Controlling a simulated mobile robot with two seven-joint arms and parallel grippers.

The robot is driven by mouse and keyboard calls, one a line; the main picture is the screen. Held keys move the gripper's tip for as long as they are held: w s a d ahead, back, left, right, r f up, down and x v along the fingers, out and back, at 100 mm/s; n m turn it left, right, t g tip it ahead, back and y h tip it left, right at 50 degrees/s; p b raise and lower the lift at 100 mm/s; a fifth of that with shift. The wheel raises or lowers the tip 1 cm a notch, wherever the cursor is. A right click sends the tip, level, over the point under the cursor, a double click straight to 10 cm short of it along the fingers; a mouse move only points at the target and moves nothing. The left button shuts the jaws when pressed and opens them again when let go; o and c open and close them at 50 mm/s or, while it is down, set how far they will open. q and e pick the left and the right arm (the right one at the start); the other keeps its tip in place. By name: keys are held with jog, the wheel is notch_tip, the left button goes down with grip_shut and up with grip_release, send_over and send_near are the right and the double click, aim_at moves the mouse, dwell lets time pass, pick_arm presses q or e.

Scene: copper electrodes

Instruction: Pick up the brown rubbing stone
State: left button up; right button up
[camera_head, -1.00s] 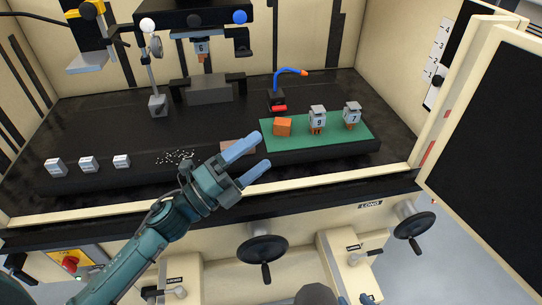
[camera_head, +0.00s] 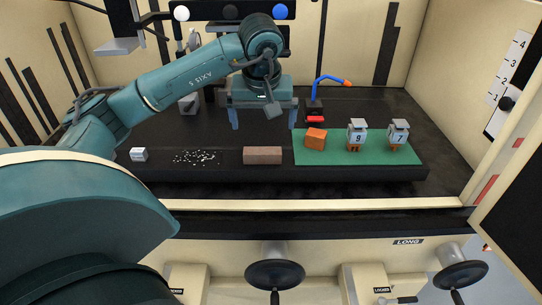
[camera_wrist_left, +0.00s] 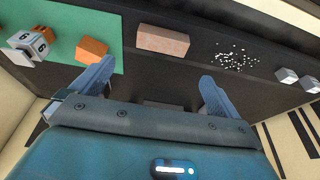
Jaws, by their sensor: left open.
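The brown rubbing stone (camera_head: 262,155) is a plain rectangular block lying on the dark raised slab, left of the green mat. It also shows in the left wrist view (camera_wrist_left: 162,40), past the fingertips and across the gap between them. My left gripper (camera_head: 264,118) is open and empty, its fingers pointing down, showing just above and beyond the stone in the head view. In the left wrist view its two fingers (camera_wrist_left: 157,74) are spread wide and apart from the stone. My right gripper is not in view.
The green mat (camera_head: 345,158) carries an orange block (camera_head: 315,139) and two numbered electrodes (camera_head: 356,134) (camera_head: 398,134). White chips (camera_head: 197,157) lie left of the stone. A blue-hosed nozzle stand (camera_head: 314,110) stands behind the mat. The machine's front ledge (camera_head: 300,204) is nearer me.

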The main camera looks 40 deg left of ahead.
pick_arm(q)
send_over(263, 151)
jog(key=f, duration=0.3)
jog(key=s+d+f, duration=0.1)
jog(key=f, duration=0.1)
jog(key=shift+s+x, duration=0.15)
jog(key=shift+x, duration=1.2)
jog(key=shift+s+x, duration=0.1)
jog(key=shift+x, duration=1.25)
jog(key=shift+c, duration=0.2)
jog(key=c, duration=0.9)
